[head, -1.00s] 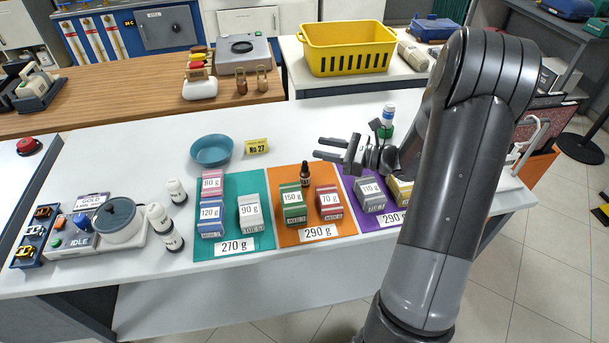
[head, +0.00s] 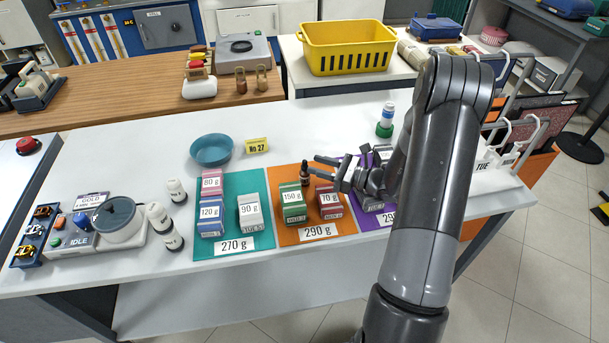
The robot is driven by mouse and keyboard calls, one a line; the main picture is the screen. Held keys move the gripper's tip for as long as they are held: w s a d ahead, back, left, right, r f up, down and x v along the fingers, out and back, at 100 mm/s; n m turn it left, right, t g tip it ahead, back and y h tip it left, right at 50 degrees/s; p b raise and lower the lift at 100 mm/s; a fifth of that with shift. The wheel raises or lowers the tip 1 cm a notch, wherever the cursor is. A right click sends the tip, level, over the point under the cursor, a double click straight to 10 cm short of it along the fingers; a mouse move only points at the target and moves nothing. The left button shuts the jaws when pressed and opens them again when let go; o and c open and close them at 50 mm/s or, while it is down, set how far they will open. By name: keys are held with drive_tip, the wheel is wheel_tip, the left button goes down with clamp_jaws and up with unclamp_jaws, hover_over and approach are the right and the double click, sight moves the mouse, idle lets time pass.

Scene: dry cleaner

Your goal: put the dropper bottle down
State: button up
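The dark dropper bottle (head: 305,175) stands at the back of the orange mat (head: 287,236), behind the green 150 g box (head: 293,204). It has a pale label and a dark top. My gripper (head: 313,167) points left from the arm, with its fingertips close to the right side of the bottle. The two fingers show a gap between them, so the gripper is open. I cannot tell whether a fingertip touches the bottle.
A red 70 g box (head: 330,204) stands on the orange mat below my gripper. A grey box (head: 370,200) on the purple mat is partly hidden by my gripper. A teal bowl (head: 211,150) and a yellow No 27 card (head: 257,146) stand left, with clear white counter around them.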

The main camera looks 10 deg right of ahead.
sight(304, 160)
drive_tip(key=x, duration=0.5)
drive_tip(key=shift+c, duration=0.5)
clamp_jaws()
